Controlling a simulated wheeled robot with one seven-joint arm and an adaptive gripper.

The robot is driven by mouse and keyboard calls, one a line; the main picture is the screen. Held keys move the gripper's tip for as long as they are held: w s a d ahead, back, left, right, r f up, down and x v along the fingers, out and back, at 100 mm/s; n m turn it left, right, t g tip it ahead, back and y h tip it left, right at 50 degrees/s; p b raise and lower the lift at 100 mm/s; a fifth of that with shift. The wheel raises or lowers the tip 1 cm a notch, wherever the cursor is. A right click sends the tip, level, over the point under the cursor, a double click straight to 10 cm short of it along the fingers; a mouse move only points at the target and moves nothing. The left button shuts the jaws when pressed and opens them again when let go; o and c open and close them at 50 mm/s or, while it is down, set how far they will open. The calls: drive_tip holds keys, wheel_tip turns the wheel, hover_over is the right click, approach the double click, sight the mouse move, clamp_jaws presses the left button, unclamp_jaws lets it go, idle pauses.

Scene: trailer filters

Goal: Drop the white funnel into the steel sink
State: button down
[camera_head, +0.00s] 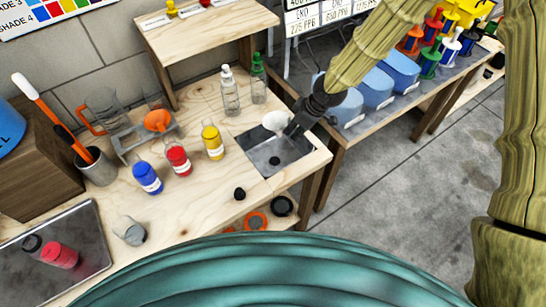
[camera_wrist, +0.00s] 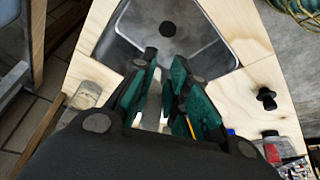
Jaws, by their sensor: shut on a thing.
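The white funnel (camera_head: 275,121) is at the tip of my gripper (camera_head: 293,129) in the head view, over the back edge of the steel sink (camera_head: 288,166). My gripper is shut on it. The sink is a square basin let into the wooden bench, with a dark drain. In the wrist view the sink (camera_wrist: 195,50) lies ahead of my gripper (camera_wrist: 164,65), and a pale strip shows between the fingers. Most of the funnel is hidden there.
Blue, red and yellow bottles (camera_head: 178,160) stand left of the sink. A clear bottle (camera_head: 230,92) and a green-capped bottle (camera_head: 258,80) stand behind it. An orange funnel (camera_head: 157,120) sits in a rack. A small black knob (camera_head: 239,194) is by the front edge.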

wheel_tip(320, 180, down, 8)
drive_tip(key=b, duration=0.6)
drive_tip(key=shift+w, duration=0.25)
drive_tip(key=c, duration=1.3)
unclamp_jaws()
drive_tip(key=v, duration=1.2)
